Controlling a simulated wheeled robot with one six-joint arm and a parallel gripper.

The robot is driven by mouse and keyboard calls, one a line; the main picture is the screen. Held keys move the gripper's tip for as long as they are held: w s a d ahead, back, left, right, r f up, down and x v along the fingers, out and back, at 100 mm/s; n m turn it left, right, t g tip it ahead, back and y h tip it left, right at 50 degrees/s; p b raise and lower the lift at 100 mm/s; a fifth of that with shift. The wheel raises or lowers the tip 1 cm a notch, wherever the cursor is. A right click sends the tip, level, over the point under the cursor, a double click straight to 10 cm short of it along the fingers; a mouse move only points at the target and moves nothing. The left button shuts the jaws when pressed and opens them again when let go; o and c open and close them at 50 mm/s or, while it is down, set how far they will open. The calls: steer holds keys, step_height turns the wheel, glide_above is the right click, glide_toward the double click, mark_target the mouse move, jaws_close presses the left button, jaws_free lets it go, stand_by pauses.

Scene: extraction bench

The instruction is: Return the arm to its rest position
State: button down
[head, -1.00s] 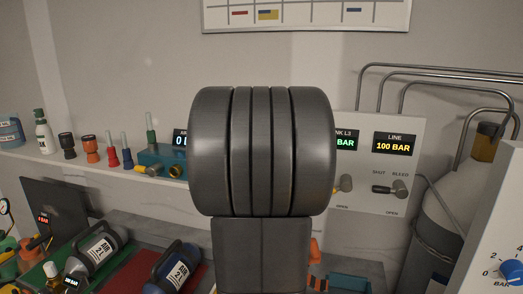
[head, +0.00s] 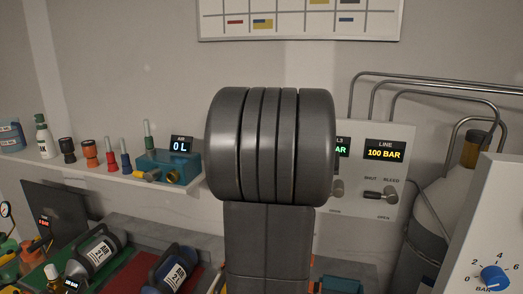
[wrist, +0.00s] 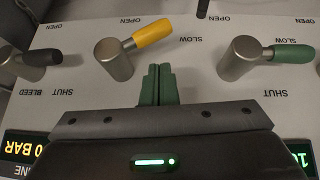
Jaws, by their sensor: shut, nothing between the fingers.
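My gripper (wrist: 157,85) shows in the wrist view with its two green fingers pressed together and nothing between them. It is in front of the valve panel (wrist: 190,80), which appears upside down there. A yellow-handled lever (wrist: 148,34) is just beyond the fingertips, slightly to the left. I see no contact with it. A green-handled lever (wrist: 285,53) is to the right and a black-handled lever (wrist: 42,60) to the left. In the head view my own arm fills the middle and hides my gripper and part of the panel (head: 385,215).
A shelf at the left holds bottles, several coloured fittings and a teal device (head: 170,168) reading 0 L. Labelled cylinders (head: 95,255) lie below it. A large grey cylinder (head: 425,235) and a white gauge box (head: 500,230) stand at the right. Metal pipes (head: 430,80) run above the panel.

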steer(key=shift+d+r+y+p, duration=0.2)
steer(key=shift+r+y+p, duration=0.1)
steer(key=shift+r+p, duration=0.05)
steer(key=shift+w+r, duration=0.15)
steer(key=shift+r, duration=0.6)
